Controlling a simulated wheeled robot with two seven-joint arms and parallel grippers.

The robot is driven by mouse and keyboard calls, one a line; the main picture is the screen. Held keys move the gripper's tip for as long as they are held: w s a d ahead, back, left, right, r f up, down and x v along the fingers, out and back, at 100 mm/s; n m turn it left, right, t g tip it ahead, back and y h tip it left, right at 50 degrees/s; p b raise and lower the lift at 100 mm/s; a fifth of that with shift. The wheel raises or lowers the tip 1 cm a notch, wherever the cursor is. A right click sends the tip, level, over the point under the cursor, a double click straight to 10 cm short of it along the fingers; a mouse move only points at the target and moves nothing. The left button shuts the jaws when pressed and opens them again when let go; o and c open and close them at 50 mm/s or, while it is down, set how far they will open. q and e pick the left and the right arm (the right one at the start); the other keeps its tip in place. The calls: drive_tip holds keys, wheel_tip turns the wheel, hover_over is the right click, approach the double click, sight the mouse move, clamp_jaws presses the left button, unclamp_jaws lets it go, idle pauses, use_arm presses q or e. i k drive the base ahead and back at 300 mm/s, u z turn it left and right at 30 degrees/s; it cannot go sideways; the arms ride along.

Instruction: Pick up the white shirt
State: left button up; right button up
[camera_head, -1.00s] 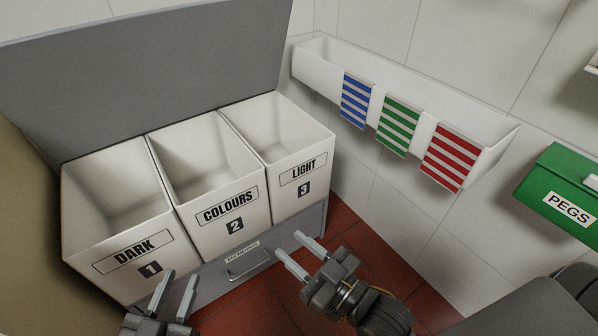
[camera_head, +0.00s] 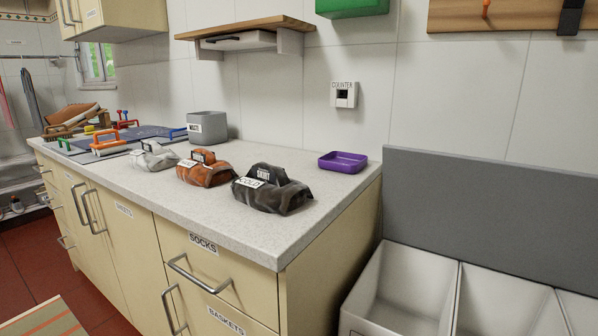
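A crumpled white garment (camera_head: 153,156) lies on the countertop, left of two other folded garments. A small label stands on it, too small to read, so I cannot confirm that it is the shirt. Next to it on the right is an orange-brown garment (camera_head: 205,171) with a label. Further right and nearer is a black garment (camera_head: 272,192) with a label that seems to read SKIRT and a white tag in front. Neither of my grippers is in view.
The pale countertop (camera_head: 230,222) has free room along its front edge. A grey bin (camera_head: 207,127) and a purple tray (camera_head: 343,161) stand at the back. Several tools and orange-handled items lie at the far left. Drawer handles stick out below; white hampers (camera_head: 404,282) stand at right.

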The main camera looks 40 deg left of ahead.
sight(152, 158)
drive_tip(key=u, duration=4)
drive_tip(key=i, duration=1.65)
drive_tip(key=z, duration=3.75)
